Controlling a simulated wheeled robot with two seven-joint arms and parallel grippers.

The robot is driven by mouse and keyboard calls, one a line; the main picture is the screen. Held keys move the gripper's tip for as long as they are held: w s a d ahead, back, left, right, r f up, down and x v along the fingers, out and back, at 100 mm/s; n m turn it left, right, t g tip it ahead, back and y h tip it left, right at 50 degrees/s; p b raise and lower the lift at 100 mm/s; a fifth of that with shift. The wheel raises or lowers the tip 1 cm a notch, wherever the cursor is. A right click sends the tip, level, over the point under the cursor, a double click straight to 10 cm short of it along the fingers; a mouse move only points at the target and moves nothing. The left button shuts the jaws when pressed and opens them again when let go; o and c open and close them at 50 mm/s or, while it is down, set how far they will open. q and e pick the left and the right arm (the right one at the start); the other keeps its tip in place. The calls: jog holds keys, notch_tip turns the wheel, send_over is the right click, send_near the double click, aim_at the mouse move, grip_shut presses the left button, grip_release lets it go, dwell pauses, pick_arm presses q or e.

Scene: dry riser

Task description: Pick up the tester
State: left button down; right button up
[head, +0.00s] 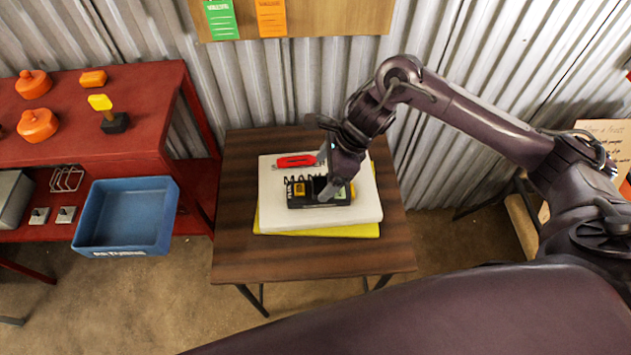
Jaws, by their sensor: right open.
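The tester appears to be the black device with a yellow panel (302,190) and a dark coiled lead. It lies on a white slab (275,217) on the small wooden table. My right gripper (325,175) is open over the tester's right part, one finger toward its far side and one over its near side. The gripper hides part of the tester, and I cannot tell whether the fingers touch it. My left gripper is not in view.
A red tool (297,160) lies just behind the tester. A yellow sheet (345,231) is under the slab on the brown table (245,257). A red shelf (120,75) with orange items and a blue bin (126,212) stands left. Corrugated wall stands behind.

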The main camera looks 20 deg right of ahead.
aim_at(314, 188)
jog(key=shift+f, duration=0.25)
jog(key=p+x, duration=0.2)
jog(key=x, duration=0.4)
jog(key=shift+s+a+f, duration=0.1)
jog(key=shift+a+f, duration=0.05)
jog(key=shift+f, duration=0.05)
jog(key=shift+a+f, duration=0.1)
jog(key=shift+f, duration=0.2)
jog(key=c, duration=1.1)
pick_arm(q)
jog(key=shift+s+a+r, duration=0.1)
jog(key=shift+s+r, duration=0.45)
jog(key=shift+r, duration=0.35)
pick_arm(e)
jog(key=shift+c, duration=0.7)
jog(key=shift+r, duration=0.1)
